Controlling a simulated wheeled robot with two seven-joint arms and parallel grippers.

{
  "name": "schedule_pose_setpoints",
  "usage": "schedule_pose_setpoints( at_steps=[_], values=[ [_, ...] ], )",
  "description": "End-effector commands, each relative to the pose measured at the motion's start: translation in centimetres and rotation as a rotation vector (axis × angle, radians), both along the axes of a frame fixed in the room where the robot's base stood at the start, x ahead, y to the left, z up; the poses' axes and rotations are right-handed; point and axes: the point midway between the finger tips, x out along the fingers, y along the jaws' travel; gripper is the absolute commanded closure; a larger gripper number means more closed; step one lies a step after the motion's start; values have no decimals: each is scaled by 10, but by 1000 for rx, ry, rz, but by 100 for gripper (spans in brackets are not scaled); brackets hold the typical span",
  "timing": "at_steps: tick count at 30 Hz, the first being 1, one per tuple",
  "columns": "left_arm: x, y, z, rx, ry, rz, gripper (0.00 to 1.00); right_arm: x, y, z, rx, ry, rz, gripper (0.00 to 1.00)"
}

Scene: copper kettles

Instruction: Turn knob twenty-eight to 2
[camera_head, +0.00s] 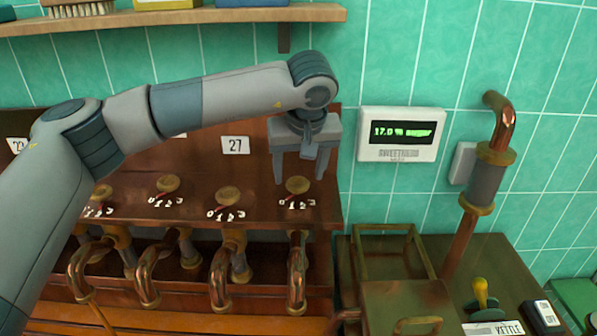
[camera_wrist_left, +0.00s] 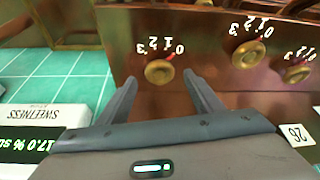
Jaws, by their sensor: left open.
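The rightmost brass knob (camera_head: 298,185) on the copper panel has a scale of 0 to 3 under it. Its red pointer appears to be near 0. My left gripper (camera_head: 299,179) hangs in front of the panel, open, with its fingers pointing down at this knob. In the left wrist view the knob (camera_wrist_left: 158,71) shows just beyond the gap between the open fingertips (camera_wrist_left: 159,80), and nothing is gripped. The number plate of this knob is not visible. A plate reading 27 (camera_head: 235,145) hangs to its left. My right gripper is out of view.
Several more knobs, including one with a red pointer (camera_head: 228,196), line the panel to the left. Copper pipes (camera_head: 298,275) run below. A display (camera_head: 401,130) reads 17.0 % sugar on the tiled wall. A shelf (camera_head: 220,15) runs above my arm.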

Motion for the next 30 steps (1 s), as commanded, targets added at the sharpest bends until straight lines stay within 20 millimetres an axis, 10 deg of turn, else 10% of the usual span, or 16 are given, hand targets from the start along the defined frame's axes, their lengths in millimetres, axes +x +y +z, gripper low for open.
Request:
schedule_pose_setpoints(
  at_steps=[18, 23, 30],
  values=[
    [10, 2, -23, 0, 0, 1, 40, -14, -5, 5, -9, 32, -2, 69],
    [10, 2, -23, 0, 0, 1, 78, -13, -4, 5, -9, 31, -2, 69],
    [10, 2, -23, 0, 0, 5, 81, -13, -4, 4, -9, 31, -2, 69]
  ],
)
